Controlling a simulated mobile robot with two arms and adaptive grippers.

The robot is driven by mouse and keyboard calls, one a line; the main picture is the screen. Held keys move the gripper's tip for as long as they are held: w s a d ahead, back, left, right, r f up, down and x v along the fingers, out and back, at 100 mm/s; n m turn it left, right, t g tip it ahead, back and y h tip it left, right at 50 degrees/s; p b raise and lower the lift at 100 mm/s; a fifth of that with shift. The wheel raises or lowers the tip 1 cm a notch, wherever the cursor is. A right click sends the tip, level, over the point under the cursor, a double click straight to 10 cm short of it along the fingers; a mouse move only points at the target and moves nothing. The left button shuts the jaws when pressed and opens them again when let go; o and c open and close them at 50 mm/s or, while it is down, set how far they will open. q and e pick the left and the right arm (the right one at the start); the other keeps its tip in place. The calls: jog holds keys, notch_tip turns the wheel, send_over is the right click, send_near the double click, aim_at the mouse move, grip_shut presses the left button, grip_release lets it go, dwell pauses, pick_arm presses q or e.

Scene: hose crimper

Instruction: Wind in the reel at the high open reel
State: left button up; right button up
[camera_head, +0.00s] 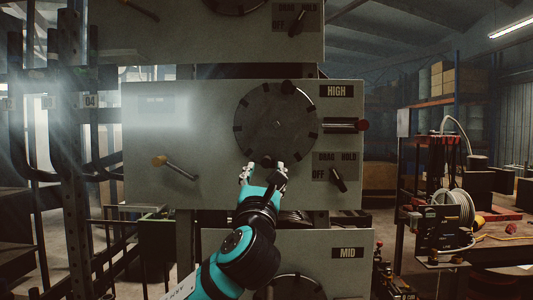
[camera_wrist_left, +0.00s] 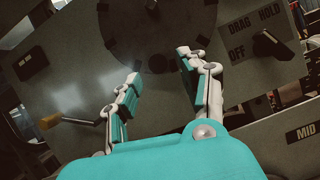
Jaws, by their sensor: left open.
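The HIGH panel (camera_head: 215,190) carries a large dark round reel disc (camera_head: 277,122) with notch marks around its rim. My left gripper (camera_head: 263,172) is open just below the lower knob, fingers pointing up at the panel. In the left wrist view the disc (camera_wrist_left: 150,25) fills the top, and the lower knob (camera_wrist_left: 158,64) shows between the spread fingertips (camera_wrist_left: 160,68). I cannot tell whether they touch it. My right gripper is out of view.
The MID panel (camera_head: 345,275) is below. A bench with a hose coil (camera_head: 457,208) stands at right.

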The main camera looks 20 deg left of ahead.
aim_at(266, 162)
pick_arm(q)
jog(key=shift+p+x, duration=0.7)
jog(key=shift+x, duration=2)
grip_shut()
